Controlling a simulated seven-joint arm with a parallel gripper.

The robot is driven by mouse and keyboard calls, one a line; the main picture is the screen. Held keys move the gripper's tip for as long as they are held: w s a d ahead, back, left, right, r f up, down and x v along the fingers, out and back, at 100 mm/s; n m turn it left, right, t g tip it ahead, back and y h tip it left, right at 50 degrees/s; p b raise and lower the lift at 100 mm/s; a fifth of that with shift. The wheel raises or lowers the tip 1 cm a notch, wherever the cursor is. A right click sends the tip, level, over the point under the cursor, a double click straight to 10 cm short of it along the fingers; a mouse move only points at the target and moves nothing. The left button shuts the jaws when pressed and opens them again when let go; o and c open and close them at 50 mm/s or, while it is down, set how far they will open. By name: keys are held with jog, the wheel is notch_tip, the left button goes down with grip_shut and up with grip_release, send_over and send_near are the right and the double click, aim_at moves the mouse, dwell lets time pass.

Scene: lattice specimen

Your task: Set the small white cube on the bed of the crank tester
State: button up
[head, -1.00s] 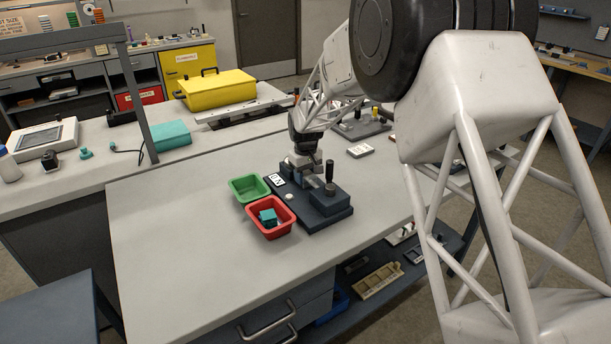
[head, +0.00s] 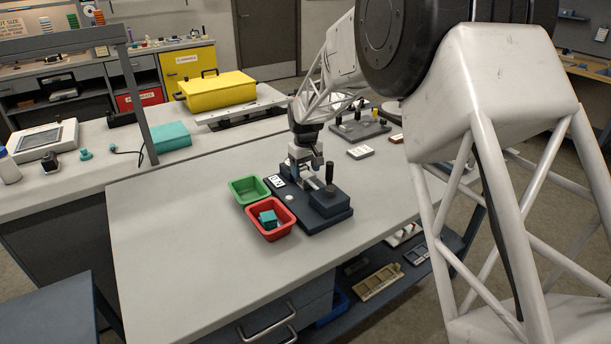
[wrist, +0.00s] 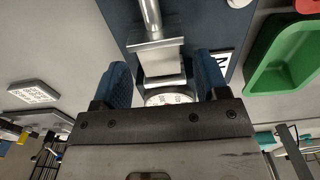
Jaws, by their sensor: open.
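The crank tester (head: 320,206) is a dark blue-grey base with metal parts and an upright black handle, standing on the bench. My gripper (head: 308,170) is over its rear part. In the wrist view my gripper (wrist: 163,82) is open, with blue fingers on either side of a pale, light grey block-like piece (wrist: 162,68) in front of a metal plate and rod. I cannot tell whether this piece is the small white cube or part of the tester. A round white dial shows partly behind the gripper body. The tester's bed is largely hidden by my gripper in the head view.
A green bin (head: 249,190) and a red bin (head: 270,219) holding a teal block (head: 268,218) stand left of the tester. A small white round piece (head: 290,197) is on its base. A white labelled card or block (head: 361,152) lies behind right. The front bench is clear.

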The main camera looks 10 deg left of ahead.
aim_at(308, 175)
notch_tip(308, 175, up, 9)
dwell(0.4)
jog(key=shift+d, duration=0.1)
dwell(0.8)
jog(key=s+d+r+m, duration=0.2)
jog(key=s+d+r, duration=0.2)
jog(key=s+d, duration=0.35)
jog(key=s+d+r+m+t, duration=0.1)
jog(key=s+d+r, duration=0.3)
jog(key=s+d, duration=0.4)
jog(key=s+d+r+m, duration=0.2)
jog(key=s+d+r, duration=0.3)
jog(key=d, duration=0.4)
jog(key=s+d+f+m, duration=0.1)
jog(key=s+d, duration=0.3)
jog(key=s, duration=0.5)
jog(key=s+d+f+m+t, duration=0.1)
jog(key=s+d, duration=0.3)
jog(key=s, duration=0.6)
jog(key=s+d+f+m, duration=0.2)
jog(key=s+d+f, duration=0.1)
jog(key=s, duration=0.6)
jog(key=shift+s+d+f+t, duration=0.3)
jog(key=shift+s+d+f, duration=0.1)
jog(key=shift+d, duration=0.45)
